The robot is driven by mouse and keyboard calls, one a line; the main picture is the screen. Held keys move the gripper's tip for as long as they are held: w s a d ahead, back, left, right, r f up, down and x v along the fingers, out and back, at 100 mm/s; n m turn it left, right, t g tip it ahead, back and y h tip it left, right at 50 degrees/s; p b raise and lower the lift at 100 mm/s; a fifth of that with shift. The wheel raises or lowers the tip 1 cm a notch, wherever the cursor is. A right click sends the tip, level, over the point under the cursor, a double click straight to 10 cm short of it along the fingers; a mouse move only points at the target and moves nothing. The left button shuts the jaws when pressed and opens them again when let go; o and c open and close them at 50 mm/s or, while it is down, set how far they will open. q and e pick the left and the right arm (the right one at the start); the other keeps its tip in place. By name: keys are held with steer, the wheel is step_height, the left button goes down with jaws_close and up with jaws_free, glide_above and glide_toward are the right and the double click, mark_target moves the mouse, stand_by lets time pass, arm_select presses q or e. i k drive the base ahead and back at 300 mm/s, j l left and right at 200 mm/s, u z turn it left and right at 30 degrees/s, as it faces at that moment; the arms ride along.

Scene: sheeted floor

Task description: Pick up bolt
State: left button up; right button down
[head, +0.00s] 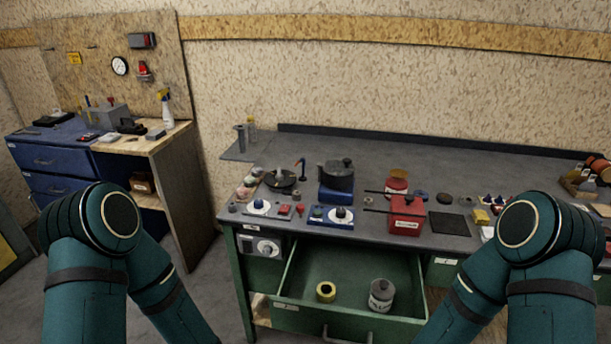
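I cannot pick out a bolt for certain in the head view; several small items on the workbench (400,246) are too small to tell. The green workbench stands ahead, with an open drawer (300,318) at its front. In the drawer lie a yellow ring-shaped roll (326,291) and a grey canister (381,295) with a label. My two teal arms come in at the lower left and lower right. Both grippers are out of the picture.
A red box (406,217), a blue-based device (337,182) and a dark pan (280,181) stand on the bench. A wooden cabinet (177,185) with a spray bottle (166,108) on top is at left. Floor shows between cabinet and bench. The open drawer juts forward.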

mark_target(279, 177)
steer(key=j+z, duration=0.2)
steer(key=z, duration=0.15)
steer(key=i+j+z, duration=0.1)
steer(key=z, duration=0.3)
steer(key=j+z, duration=0.6)
steer(key=j, duration=0.2)
steer(key=k+j+z, duration=0.2)
steer(key=j, duration=0.2)
steer(key=i, duration=0.1)
